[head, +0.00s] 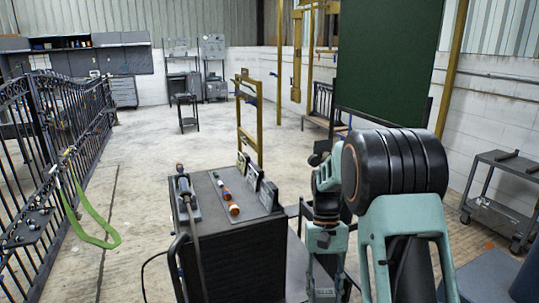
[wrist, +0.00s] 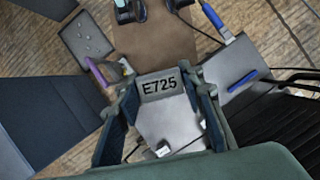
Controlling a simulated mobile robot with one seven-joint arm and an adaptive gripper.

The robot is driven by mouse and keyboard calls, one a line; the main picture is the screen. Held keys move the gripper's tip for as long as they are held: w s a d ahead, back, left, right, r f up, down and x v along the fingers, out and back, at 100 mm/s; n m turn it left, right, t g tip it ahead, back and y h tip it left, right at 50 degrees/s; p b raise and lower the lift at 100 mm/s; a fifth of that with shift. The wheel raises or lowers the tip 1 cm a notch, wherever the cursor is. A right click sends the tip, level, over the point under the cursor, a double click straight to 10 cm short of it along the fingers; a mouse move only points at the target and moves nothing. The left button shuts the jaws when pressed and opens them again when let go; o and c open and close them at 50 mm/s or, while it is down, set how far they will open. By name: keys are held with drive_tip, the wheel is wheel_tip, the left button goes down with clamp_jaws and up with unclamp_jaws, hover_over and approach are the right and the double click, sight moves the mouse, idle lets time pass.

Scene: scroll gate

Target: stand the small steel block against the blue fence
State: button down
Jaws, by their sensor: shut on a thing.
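My gripper (wrist: 167,88) is shut on a grey block (wrist: 160,84) marked E725, which looks like the small steel block. One finger is on each side of it in the wrist view, and the marked face shows. A grey surface lies below and in front of the block; I cannot tell whether the block touches it. A short blue bar (wrist: 243,80) lies at the right in the wrist view; I cannot tell whether it is the blue fence. In the head view my arm fills the right, and the block cannot be made out.
A dark cabinet (head: 222,245) with several small items on top stands left of my arm in the head view. A black iron gate (head: 45,135) with a green strap (head: 95,240) is at far left. A grey cart (head: 505,190) stands right. Floor between gate and cabinet is mostly clear.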

sight(326, 296)
drive_tip(key=shift+s+r+p, duration=0.25)
drive_tip(key=shift+r+p, duration=0.7)
drive_tip(key=shift+p, duration=0.55)
drive_tip(key=shift+s+r+p, duration=0.25)
drive_tip(key=shift+r+p, duration=0.7)
drive_tip(key=shift+p, duration=0.5)
